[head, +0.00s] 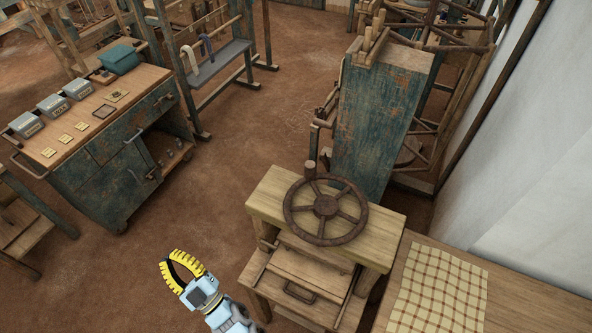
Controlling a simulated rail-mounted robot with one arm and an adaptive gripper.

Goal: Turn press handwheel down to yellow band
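The press handwheel (326,209) is a dark, rusty spoked wheel with an upright knob (310,168) on its rim at the far left side. It lies flat above the pale wooden top of the press (384,222). No yellow band can be made out on the press, and the screw below the wheel is hidden. My gripper (173,260), with yellow and black fingers, is left of the press and in front of it, well apart from the wheel. Nothing shows between its fingers.
A table with a checked cloth (438,286) adjoins the press on the right, beside a white wall (540,150). A tall blue-green wooden frame (378,125) stands behind the press. A workbench (135,92) with grey bins is at left. Brown floor between is clear.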

